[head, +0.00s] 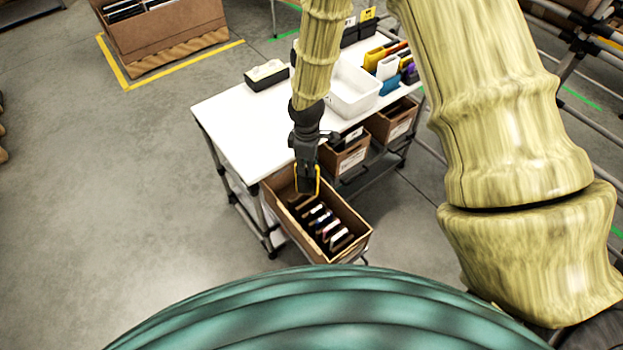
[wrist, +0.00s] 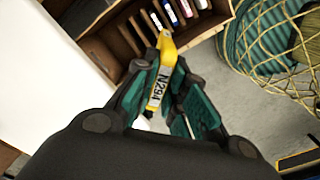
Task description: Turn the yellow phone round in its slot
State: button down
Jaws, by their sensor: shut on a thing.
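My gripper (head: 307,180) is shut on the yellow phone (wrist: 164,62), which shows between the fingers in the wrist view with a white label reading N294. In the head view a thin yellow edge of the phone (head: 318,183) shows at the fingertips. The gripper points down over the far end of a tilted brown carton (head: 358,236). The carton holds a row of several phones in slots (head: 325,223). The phone looks to be at or above the carton's far end; I cannot tell whether its lower end is inside a slot.
A white table (head: 233,115) stands behind the carton, with a white bin (head: 352,92), a black tissue-like box (head: 266,75) and coloured folders (head: 388,62) on it. More cartons (head: 344,160) sit along its right side. Open grey floor (head: 130,200) lies to the left.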

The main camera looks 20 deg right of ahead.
jog(key=w+d+f+n+b, duration=0.2)
jog(key=w+f+n+b, duration=0.2)
jog(key=f+n, duration=0.4)
jog(key=shift+f+n+b, duration=0.35)
jog(key=shift+n+b, duration=0.5)
jog(key=shift+n, duration=0.05)
jog(key=shift+f+b, duration=5.3)
jog(key=shift+f, duration=3.65)
jog(key=shift+f, duration=0.35)
jog(key=c, duration=1.4)
grip_release()
